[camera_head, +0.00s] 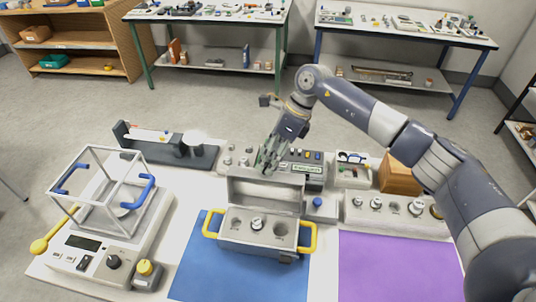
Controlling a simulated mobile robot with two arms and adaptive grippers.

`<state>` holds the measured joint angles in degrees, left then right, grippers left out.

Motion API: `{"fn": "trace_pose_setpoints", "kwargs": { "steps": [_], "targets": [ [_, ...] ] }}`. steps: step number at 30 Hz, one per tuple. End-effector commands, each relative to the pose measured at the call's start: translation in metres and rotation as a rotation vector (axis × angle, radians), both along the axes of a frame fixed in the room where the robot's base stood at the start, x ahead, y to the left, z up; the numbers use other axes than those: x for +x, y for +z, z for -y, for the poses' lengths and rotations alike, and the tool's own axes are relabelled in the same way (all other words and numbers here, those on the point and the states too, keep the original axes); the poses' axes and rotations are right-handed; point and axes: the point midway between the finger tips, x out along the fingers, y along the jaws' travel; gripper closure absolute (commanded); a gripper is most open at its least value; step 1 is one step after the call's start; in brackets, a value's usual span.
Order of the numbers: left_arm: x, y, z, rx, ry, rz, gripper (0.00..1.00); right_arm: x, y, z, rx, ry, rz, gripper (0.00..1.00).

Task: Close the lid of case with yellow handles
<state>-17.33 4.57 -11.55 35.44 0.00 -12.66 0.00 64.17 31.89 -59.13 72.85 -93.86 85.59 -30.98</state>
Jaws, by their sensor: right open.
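The grey case with yellow handles (254,241) stands at the back of the blue mat (240,279), one yellow handle at each end. Its lid (262,192) is open and stands up at the back. I cannot tell whether the fingers touch the lid. My left gripper is not in view.
A balance with a clear-framed box (110,200) stands on the left. A weight block (396,207) and a wooden box (398,176) stand right. The purple mat (395,268) is bare.

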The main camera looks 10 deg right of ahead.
Motion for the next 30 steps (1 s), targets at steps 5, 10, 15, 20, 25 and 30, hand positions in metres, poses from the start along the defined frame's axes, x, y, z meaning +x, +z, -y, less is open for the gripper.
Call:
{"fn": "trace_pose_setpoints", "kwargs": {
  "steps": [5, 10, 15, 20, 25, 30],
  "targets": [
    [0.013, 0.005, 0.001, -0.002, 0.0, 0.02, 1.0, 0.0, -0.009, -0.005, 0.001, 0.0, 0.0, 0.54],
    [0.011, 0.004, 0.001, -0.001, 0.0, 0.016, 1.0, 0.0, -0.01, -0.005, 0.001, 0.0, 0.0, 0.54],
    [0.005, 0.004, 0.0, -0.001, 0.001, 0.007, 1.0, 0.0, -0.01, -0.005, 0.001, 0.0, 0.0, 0.75],
    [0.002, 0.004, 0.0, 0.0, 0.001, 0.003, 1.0, 0.0, -0.01, -0.005, 0.001, 0.0, 0.0, 1.0],
    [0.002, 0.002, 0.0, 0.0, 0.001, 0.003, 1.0, 0.0, -0.01, -0.004, -0.001, 0.0, 0.005, 1.0],
    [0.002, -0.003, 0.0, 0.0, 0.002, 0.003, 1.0, 0.003, -0.009, -0.003, -0.013, -0.001, 0.033, 1.0]
  ]
}}
